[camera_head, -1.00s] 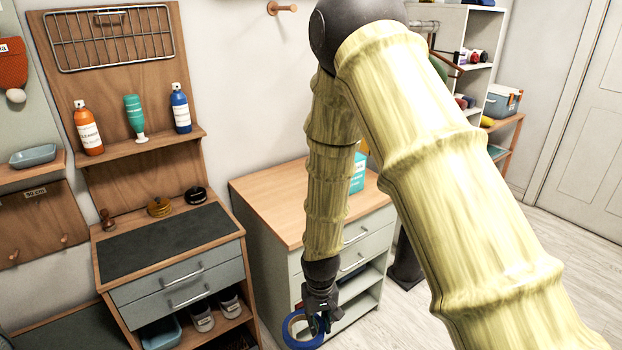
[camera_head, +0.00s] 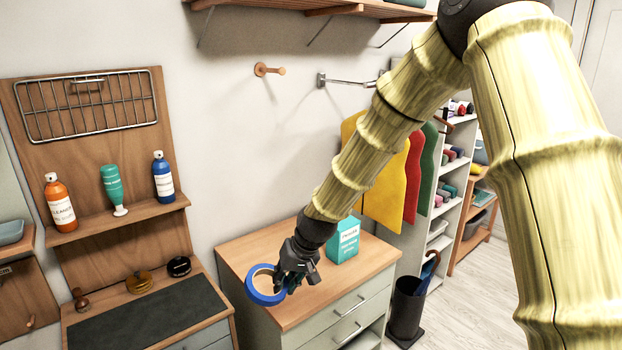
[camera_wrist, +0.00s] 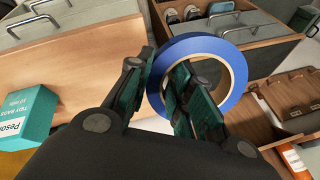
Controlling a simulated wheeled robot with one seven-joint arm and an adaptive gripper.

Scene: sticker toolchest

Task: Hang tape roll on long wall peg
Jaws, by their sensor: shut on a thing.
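A blue tape roll (camera_head: 256,296) with a tan inner core is held in my gripper (camera_head: 284,284), over the front left part of the cabinet top. In the wrist view, my gripper (camera_wrist: 158,88) is shut on the tape roll's (camera_wrist: 238,72) ring wall, with one finger through the hole and the other outside. The roll's open face is turned towards the head camera. A wooden peg (camera_head: 270,70) sticks out of the white wall, above and well apart from the roll. Nothing hangs on it.
A teal box (camera_head: 343,240) stands on the wooden cabinet top (camera_head: 240,250), right of my gripper. A metal rod (camera_head: 348,81) projects from the wall right of the peg. A shelf (camera_head: 310,6) is above. Coloured cloths (camera_head: 380,185) hang at right. The wall below the peg is clear.

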